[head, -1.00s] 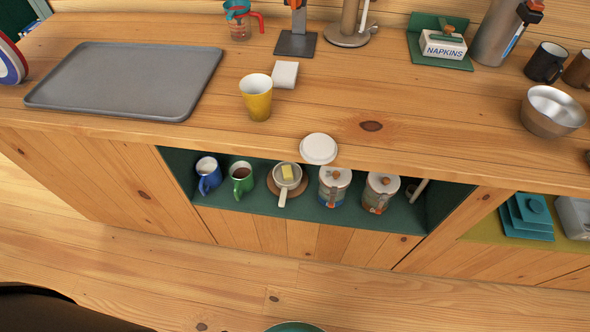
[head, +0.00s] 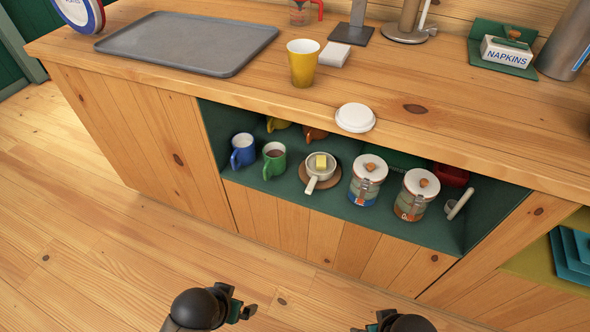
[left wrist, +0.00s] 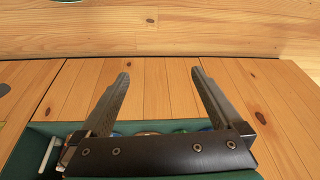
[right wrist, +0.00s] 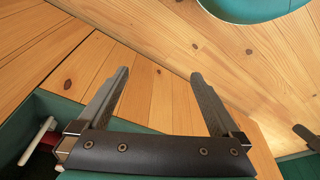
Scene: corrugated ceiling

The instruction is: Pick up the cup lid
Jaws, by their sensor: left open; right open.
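The white cup lid (head: 355,117) lies flat on the wooden counter near its front edge, in the head view. A yellow cup (head: 303,66) stands upright behind it to the left. My left gripper (head: 240,309) is low in the head view, in front of the cabinet and well apart from the lid. In the left wrist view its two fingers (left wrist: 160,74) are spread with nothing between them. My right gripper is partly cut off at the bottom edge of the head view. In the right wrist view its fingers (right wrist: 159,74) are spread and empty. Neither wrist view shows the lid.
A white block (head: 333,54) sits beside the yellow cup. A grey tray (head: 185,45) lies at the back left. The open shelf (head: 405,226) below the counter holds mugs, a small pan (head: 321,165) and two canisters (head: 368,177). Counter right of the lid is clear.

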